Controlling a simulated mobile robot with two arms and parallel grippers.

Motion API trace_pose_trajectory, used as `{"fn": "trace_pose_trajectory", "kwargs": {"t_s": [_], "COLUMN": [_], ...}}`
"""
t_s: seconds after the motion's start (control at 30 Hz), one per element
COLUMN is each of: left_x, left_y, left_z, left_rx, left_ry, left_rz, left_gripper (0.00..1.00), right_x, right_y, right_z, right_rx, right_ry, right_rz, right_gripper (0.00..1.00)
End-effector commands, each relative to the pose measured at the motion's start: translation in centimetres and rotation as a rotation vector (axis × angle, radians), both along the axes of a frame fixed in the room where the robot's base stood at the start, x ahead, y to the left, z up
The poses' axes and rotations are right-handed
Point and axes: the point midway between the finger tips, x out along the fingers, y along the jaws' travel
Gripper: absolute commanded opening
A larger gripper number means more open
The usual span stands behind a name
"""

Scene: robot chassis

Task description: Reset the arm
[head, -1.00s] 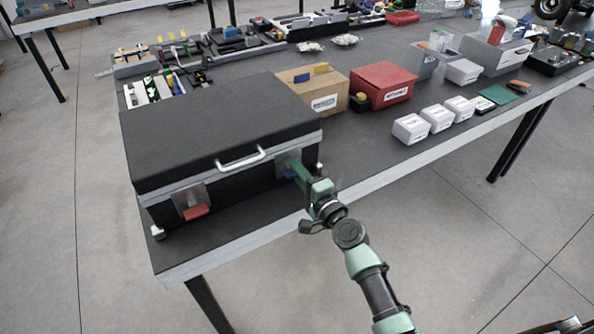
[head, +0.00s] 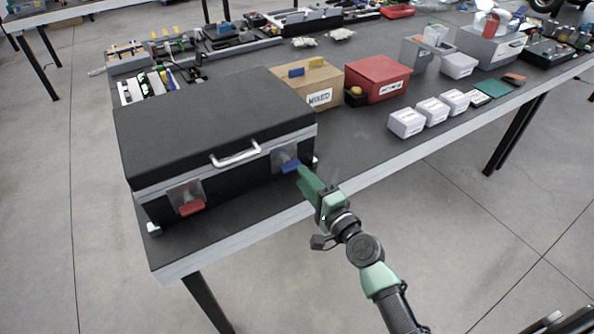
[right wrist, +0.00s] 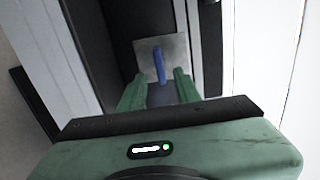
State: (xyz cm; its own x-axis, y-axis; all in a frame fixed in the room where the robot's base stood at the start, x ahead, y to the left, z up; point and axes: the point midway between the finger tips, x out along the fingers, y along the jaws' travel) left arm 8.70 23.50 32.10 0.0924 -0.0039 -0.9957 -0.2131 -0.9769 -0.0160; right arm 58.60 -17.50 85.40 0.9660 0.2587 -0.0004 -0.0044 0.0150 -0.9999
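My right gripper (head: 309,182) is just in front of the right end of a black case (head: 215,130), off the table's front edge. In the right wrist view its two green fingers (right wrist: 158,92) are apart, with nothing held between them. A blue latch (head: 290,166) on a metal plate sits on the case front, just beyond the fingertips; it also shows in the right wrist view (right wrist: 159,66). A red latch (head: 192,208) is on the left of the case front. My left gripper is not in view.
The dark table (head: 345,130) holds a cardboard box (head: 318,78), a red box (head: 376,80), several small white boxes (head: 406,123) and grey bins (head: 490,45). Floor in front of the table is clear.

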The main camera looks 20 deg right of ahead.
Motion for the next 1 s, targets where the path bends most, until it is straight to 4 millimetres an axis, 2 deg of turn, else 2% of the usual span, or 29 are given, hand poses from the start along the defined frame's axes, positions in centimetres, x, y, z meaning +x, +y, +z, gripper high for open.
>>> {"fn": "trace_pose_trajectory", "kwargs": {"t_s": [0.1,0.2,0.67,0.77,0.87,0.97,1.0], "left_x": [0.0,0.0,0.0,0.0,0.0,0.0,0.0], "left_y": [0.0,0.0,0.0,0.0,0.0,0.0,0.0], "left_z": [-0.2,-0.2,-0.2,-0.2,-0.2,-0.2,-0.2], "left_rx": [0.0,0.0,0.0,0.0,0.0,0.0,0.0], "left_ry": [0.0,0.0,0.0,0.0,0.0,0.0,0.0], "left_rz": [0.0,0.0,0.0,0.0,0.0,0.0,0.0], "left_gripper": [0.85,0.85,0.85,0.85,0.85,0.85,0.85], "right_x": [-1.3,-1.7,-1.7,-2.3,-4.6,-9.2,-11.3], "right_y": [-0.4,-0.5,-0.5,0.3,2.7,5.6,6.2], "right_z": [-0.1,0.0,0.0,-0.2,-1.2,-3.8,-5.1], "right_rx": [0.0,0.001,0.001,-0.044,-0.209,-0.503,-0.633], "right_ry": [0.001,-0.001,-0.001,0.006,0.031,0.09,0.123], "right_rz": [-0.001,-0.001,0.0,0.029,0.135,0.315,0.39], "right_gripper": [0.33,0.33,0.33,0.33,0.33,0.33,0.33]}}
